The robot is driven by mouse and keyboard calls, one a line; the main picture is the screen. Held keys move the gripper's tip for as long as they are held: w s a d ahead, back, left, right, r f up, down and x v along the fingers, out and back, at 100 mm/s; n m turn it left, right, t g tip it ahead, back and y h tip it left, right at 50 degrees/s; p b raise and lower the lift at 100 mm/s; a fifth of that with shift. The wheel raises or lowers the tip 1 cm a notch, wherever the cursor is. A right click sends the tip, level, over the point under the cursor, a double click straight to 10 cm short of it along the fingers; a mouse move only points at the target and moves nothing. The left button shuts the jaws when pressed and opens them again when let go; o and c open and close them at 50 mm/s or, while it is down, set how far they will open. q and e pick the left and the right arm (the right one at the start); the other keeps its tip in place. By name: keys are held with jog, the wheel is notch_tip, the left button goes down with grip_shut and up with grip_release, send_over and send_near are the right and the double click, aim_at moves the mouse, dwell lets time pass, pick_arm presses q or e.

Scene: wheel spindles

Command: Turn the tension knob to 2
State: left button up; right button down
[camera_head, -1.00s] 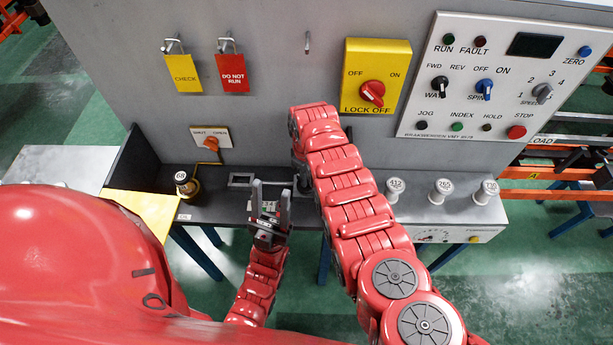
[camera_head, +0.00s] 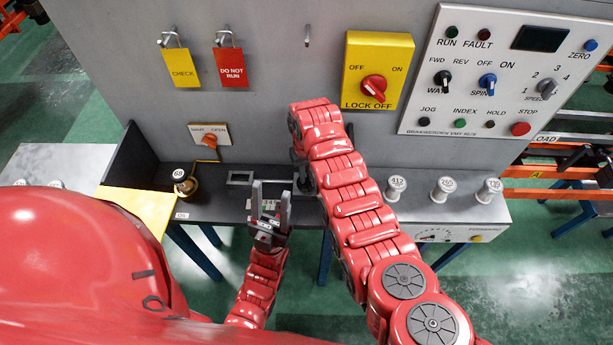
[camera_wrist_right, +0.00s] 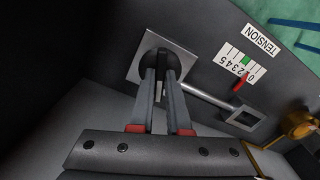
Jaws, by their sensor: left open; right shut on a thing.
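The black tension knob (camera_wrist_right: 155,66) sits on a square metal plate in the right wrist view. My right gripper (camera_wrist_right: 163,80) is shut on it, with one finger on each side. A white scale (camera_wrist_right: 231,54) with numbers, a green mark and a red pointer (camera_wrist_right: 239,84) lies to the right, under a TENSION label (camera_wrist_right: 260,39). The pointer is at the scale's lower edge; its exact reading is too small to tell. In the head view, my right arm covers most of the knob. My left gripper (camera_head: 270,200) is open and empty, in front of the scale.
A metal bar (camera_wrist_right: 205,100) runs from the knob plate to a square frame (camera_wrist_right: 243,118). Several white spools (camera_head: 396,187) stand at right. A yellow lock-off switch (camera_head: 377,72) is on the wall behind.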

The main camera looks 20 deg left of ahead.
jog(key=m+b, duration=0.2)
jog(key=m, duration=0.1)
jog(key=m+b, duration=0.1)
jog(key=shift+f+m, duration=0.25)
jog(key=shift+m, duration=0.05)
jog(key=m+b, duration=0.2)
jog(key=shift+m, duration=0.4)
jog(key=m+b, duration=0.3)
jog(key=shift+m, duration=0.3)
jog(key=m+b, duration=0.1)
jog(key=m, duration=0.1)
jog(key=shift+r+m, duration=0.15)
jog(key=shift+m, duration=0.25)
jog(key=m, duration=0.2)
jog(key=shift+r+m+b, duration=0.1)
jog(key=shift+m+b, duration=0.2)
jog(key=shift+b, duration=0.1)
jog(key=m, duration=0.5)
jog(key=shift+m, duration=0.3)
jog(key=m, duration=0.3)
jog(key=shift+m, duration=2.1)
